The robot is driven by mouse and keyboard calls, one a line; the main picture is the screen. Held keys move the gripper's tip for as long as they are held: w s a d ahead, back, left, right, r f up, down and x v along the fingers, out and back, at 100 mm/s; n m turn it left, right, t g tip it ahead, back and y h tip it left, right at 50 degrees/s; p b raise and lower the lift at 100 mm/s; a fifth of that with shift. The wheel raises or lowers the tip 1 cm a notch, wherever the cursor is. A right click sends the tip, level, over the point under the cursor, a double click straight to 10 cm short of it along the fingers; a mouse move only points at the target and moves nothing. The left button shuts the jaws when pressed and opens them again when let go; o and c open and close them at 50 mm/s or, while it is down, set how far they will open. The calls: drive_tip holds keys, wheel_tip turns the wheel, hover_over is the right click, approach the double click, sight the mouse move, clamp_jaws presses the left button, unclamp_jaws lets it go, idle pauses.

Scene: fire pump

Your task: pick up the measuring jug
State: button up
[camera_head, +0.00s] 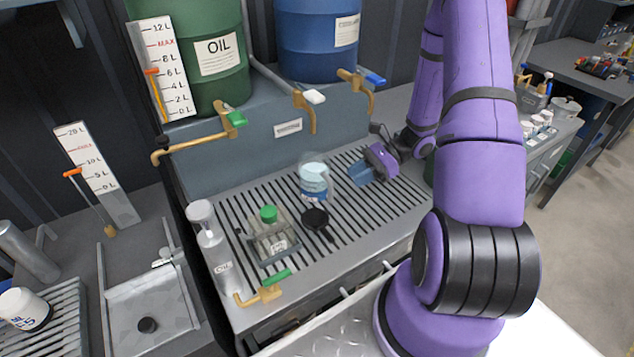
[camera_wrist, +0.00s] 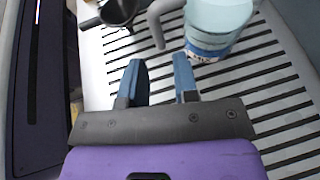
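The measuring jug (camera_head: 314,180) is a clear jug with a pale blue top and a dark blue band, standing upright on the slatted grating. In the wrist view the jug (camera_wrist: 212,30) is at the upper right, with its curved grey handle (camera_wrist: 160,22) on its left side. My gripper (camera_head: 362,173) is to the right of the jug in the head view, low over the grating. In the wrist view my gripper (camera_wrist: 160,75) has its two blue fingers apart with nothing between them. The handle lies just beyond the fingertips, apart from them.
A black cup-like item (camera_head: 315,218) lies in front of the jug. A clear container with a green cap (camera_head: 270,235) and a grey can (camera_head: 213,250) stand to the left. Brass taps (camera_head: 305,108) overhang the grating's back. The grating's right part is clear.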

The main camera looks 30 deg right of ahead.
sight(330, 203)
drive_tip(key=shift+x, duration=4.35)
drive_tip(key=shift+s+f, duration=0.1)
clamp_jaws()
